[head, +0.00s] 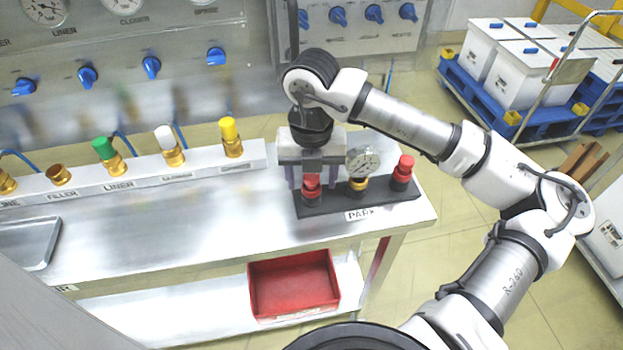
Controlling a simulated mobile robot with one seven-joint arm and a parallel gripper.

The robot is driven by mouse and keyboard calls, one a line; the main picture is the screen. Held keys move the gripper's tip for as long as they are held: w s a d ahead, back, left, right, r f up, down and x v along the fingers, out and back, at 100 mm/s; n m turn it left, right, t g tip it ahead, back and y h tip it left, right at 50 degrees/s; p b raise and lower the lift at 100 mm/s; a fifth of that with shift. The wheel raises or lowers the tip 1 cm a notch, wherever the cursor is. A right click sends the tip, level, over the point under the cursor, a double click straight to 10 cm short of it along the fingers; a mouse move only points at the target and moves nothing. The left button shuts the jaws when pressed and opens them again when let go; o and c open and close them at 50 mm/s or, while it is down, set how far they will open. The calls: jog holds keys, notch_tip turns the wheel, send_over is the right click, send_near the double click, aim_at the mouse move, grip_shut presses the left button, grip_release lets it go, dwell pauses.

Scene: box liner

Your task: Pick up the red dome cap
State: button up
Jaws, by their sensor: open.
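A red cap (312,196) stands upright on the left end of the black PARK strip (385,205). My gripper (311,181) points down right over it. Its jaws are open, with one finger on each side of the cap's upper part, and the gripper body hides part of the top. I cannot tell whether the fingers touch it. A second red cap (405,166) with a rounded top stands on a dark base at the right end of the strip, clear of my gripper. The cap under my gripper is too covered to tell its shape.
A pressure gauge (361,162) on a brass fitting stands close right of my gripper. Along the back rail are fittings with green (103,148), white (165,138) and yellow (229,130) caps. A metal tray (52,242) lies far left. A red bin (293,285) sits below. The bench middle is clear.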

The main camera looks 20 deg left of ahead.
jog(key=shift+f, duration=0.55)
jog(key=c, duration=1.1)
